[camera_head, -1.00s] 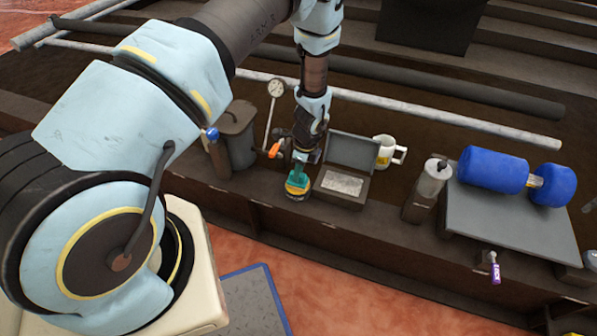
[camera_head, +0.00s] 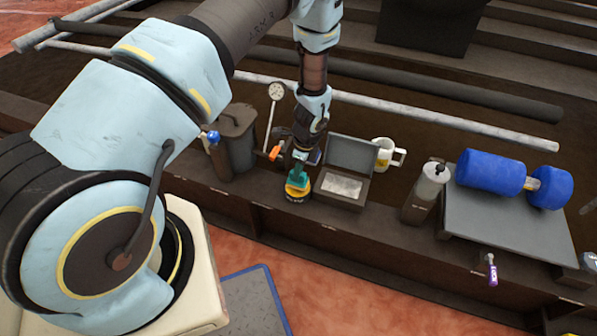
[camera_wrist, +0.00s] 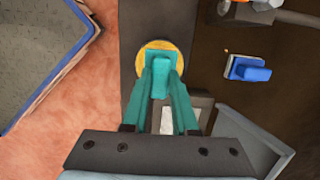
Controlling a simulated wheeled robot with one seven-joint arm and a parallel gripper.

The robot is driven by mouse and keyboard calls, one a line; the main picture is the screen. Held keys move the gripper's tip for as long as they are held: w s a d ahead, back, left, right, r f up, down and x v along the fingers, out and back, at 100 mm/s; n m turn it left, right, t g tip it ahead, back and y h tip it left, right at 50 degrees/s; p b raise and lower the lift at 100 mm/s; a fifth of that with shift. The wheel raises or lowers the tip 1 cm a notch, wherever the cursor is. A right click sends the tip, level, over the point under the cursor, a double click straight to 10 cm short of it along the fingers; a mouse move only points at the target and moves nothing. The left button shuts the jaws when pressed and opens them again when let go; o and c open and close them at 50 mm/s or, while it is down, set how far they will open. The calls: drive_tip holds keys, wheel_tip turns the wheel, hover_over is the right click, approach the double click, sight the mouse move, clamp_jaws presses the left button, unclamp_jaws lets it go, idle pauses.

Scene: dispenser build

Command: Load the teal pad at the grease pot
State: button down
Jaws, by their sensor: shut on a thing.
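The teal pad (camera_wrist: 160,84) is between the fingers of my gripper (camera_wrist: 160,92), which is shut on it. The fingers are also teal. The pad is directly over the round yellow top of the grease pot (camera_wrist: 146,50); whether it touches the top is hard to tell. In the head view the grease pot (camera_head: 296,196) is a low black pot with a yellow rim and lettering, near the bench's front edge. My gripper (camera_head: 299,172) comes down on it from above, hiding most of the pad.
A grey open-lidded box (camera_head: 342,187) stands close right of the pot, with a white mug (camera_head: 387,154) behind. A blue pad (camera_wrist: 250,70) and an orange-handled item (camera_head: 277,151) are close behind. A grey canister (camera_head: 236,138) is at left; a blue roller (camera_head: 490,171) lies at right.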

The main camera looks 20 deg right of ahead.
drive_tip(key=shift+r+p, duration=1.65)
drive_tip(key=shift+r, duration=0.95)
